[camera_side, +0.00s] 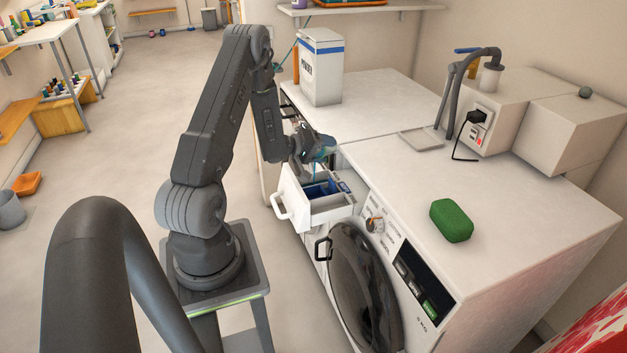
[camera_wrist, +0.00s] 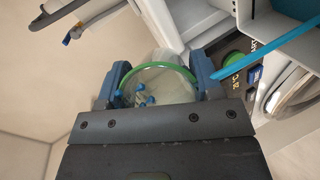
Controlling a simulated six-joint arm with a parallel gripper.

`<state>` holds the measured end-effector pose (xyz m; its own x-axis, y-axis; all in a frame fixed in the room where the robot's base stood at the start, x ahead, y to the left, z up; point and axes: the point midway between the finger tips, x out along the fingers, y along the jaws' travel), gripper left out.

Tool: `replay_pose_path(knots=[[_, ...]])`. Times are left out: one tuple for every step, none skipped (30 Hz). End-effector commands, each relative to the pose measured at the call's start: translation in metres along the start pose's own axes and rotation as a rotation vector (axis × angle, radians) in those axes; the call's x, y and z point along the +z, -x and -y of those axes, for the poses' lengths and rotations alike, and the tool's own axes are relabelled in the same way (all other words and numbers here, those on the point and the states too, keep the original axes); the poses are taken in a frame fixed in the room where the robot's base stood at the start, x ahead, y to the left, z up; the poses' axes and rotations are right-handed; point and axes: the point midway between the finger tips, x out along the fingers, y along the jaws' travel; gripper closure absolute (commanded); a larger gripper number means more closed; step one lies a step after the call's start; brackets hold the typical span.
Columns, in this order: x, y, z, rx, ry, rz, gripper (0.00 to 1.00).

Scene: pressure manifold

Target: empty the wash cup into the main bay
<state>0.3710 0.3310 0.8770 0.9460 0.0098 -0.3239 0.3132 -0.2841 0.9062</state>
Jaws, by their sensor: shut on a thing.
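My gripper (camera_side: 308,157) is over the pulled-out white detergent drawer (camera_side: 331,214) of the washing machine. In the wrist view my gripper (camera_wrist: 160,85) is shut on a pale, see-through wash cup with a green rim (camera_wrist: 150,66). A few small blue bits (camera_wrist: 140,97) show at the cup. Its exact tilt and contents are hard to tell. The drawer has blue-walled compartments (camera_side: 318,190); which one is the main bay I cannot tell. A bright blue strip (camera_wrist: 265,50) runs from beside the right finger to the upper right; I cannot tell what it is.
The washer's round door (camera_side: 365,285) is below the drawer. A green block (camera_side: 451,220) lies on the washer top. A white powder box (camera_side: 320,67) stands on the adjoining counter behind my gripper. A grey hose (camera_side: 455,80) rises at the back. The floor at left is largely clear.

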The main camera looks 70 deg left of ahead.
Motion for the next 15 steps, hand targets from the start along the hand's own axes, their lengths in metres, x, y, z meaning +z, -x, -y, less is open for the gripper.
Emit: replay_pose_path(knots=[[0.0002, 0.0006, 0.0002, 0.005, -0.001, -0.003, 0.64], [-0.0002, 0.0008, 0.0003, 0.007, -0.002, -0.004, 0.64], [-0.0004, 0.0011, 0.0004, 0.011, -0.003, -0.007, 0.64], [-0.0004, 0.0014, 0.0005, 0.013, -0.004, -0.008, 0.64], [-0.0004, 0.0017, 0.0005, 0.016, -0.005, -0.01, 0.64], [-0.0004, 0.002, 0.0002, 0.019, -0.007, -0.011, 0.64], [-0.0006, 0.0022, -0.0003, 0.023, -0.008, -0.013, 0.64], [-0.0007, 0.0023, -0.0008, 0.026, -0.01, -0.014, 0.64], [-0.0008, 0.0026, -0.0014, 0.03, -0.012, -0.015, 0.64], [-0.0008, 0.0027, -0.0018, 0.033, -0.013, -0.017, 0.64], [-0.0009, 0.0029, -0.0022, 0.036, -0.014, -0.018, 0.64], [-0.0009, 0.0032, -0.0026, 0.039, -0.016, -0.019, 0.64], [-0.0009, 0.0034, -0.003, 0.042, -0.017, -0.021, 0.64], [-0.001, 0.0036, -0.0034, 0.045, -0.018, -0.022, 0.64], [-0.0007, 0.0041, -0.004, 0.049, -0.02, -0.023, 0.64]])
